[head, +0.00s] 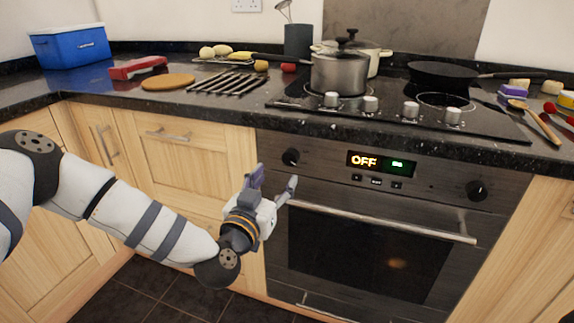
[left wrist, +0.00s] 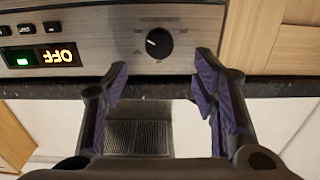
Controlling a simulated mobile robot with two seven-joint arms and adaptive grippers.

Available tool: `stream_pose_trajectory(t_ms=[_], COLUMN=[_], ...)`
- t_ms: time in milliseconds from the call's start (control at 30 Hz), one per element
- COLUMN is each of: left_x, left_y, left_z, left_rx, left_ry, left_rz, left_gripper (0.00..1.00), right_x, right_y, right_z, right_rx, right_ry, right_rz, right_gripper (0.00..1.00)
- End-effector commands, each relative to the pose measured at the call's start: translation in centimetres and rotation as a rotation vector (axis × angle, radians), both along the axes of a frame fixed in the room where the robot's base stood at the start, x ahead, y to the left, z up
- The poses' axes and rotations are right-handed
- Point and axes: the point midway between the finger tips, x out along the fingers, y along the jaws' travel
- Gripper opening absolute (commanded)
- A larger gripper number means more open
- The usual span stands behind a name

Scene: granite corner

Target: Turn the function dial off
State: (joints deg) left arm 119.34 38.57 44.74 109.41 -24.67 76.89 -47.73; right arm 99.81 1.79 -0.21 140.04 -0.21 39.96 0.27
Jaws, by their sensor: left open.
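The oven panel has a black round left dial (head: 290,157) and a black round right dial (head: 476,190), with a lit display (head: 381,164) reading "OFF" between them. Which one is the function dial I cannot read. In the upside-down left wrist view, the left dial (left wrist: 159,43) shows a white mark pointing to the picture's upper left. My left gripper (head: 273,180) is open and empty, just below and left of the left dial. In the wrist view its fingers (left wrist: 160,68) are spread with the dial beyond the gap, apart from it. My right gripper is not seen.
The oven handle (head: 375,220) runs across the door below the panel. The worktop edge (head: 235,114) overhangs above, with hob knobs (head: 371,104), a pot (head: 340,74) and a pan (head: 441,75) on the hob. Wooden cabinets (head: 175,165) stand left of the oven.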

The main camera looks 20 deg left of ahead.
Motion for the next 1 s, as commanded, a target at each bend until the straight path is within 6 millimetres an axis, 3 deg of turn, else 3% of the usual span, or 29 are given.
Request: stream_pose_trajectory(t_ms=[100,300,667,900,1000], left_x=[3.1,6.9,8.1,8.1,8.1], left_y=[-0.1,-0.3,-0.3,-0.3,-0.3], left_z=[-0.5,-0.5,-0.2,-0.2,-0.2], left_rx=[0.0,-0.001,-0.002,-0.002,-0.003], left_ry=[0.005,0.007,0.006,0.006,0.006], left_rz=[0.001,0.0,-0.002,-0.002,-0.002], left_gripper=[0.53,0.53,0.53,0.06,0.06], right_x=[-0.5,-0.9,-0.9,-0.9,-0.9], right_y=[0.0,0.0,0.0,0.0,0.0], right_z=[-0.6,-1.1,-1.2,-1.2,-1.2], right_rx=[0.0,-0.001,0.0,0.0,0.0], right_ry=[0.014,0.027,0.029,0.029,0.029], right_rz=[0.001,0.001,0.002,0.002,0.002], right_gripper=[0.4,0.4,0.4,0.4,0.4])
